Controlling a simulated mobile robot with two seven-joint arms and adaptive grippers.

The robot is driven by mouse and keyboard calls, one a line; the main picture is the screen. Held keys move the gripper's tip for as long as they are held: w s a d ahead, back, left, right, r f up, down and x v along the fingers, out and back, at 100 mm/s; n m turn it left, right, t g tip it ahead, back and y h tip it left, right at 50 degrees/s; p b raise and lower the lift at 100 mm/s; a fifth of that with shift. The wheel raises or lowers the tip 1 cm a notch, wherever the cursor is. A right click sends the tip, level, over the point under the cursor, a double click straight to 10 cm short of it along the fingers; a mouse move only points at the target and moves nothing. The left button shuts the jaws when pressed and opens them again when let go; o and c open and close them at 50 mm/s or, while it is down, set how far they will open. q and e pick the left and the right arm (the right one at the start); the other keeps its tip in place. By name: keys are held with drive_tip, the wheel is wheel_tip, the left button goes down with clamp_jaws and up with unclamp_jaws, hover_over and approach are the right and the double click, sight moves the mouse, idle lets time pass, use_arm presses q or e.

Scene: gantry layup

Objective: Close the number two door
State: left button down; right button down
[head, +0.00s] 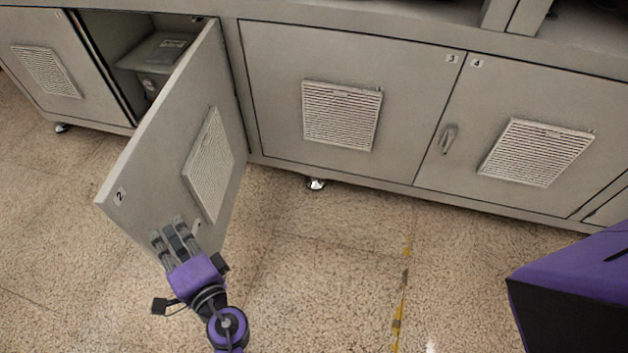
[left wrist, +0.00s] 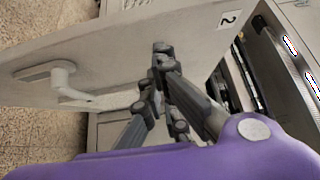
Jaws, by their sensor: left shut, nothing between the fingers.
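The number two door (head: 155,160) is a grey cabinet door with a vent panel and a "2" label, swung well open from its cabinet in the head view. My left gripper (head: 172,228) is shut and empty, in front of the door's outer face near its lower free corner. I cannot tell whether it touches the door. In the left wrist view the door (left wrist: 130,60) fills the upper part, with its handle (left wrist: 55,75) left of my shut fingertips (left wrist: 160,50) and the "2" label to their right. My right gripper is not in view.
The open compartment holds a grey box (head: 158,60). Doors three (head: 280,80) and four (head: 500,90) are shut, as is the vented door (head: 45,70) at far left. The speckled floor (head: 300,260) in front is clear, with a worn yellow line.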

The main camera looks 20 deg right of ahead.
use_arm(q)
drive_tip(key=shift+w+a, duration=0.3)
drive_tip(key=shift+a, duration=0.3)
drive_tip(key=shift+w+a, duration=0.25)
drive_tip(key=shift+a, duration=0.3)
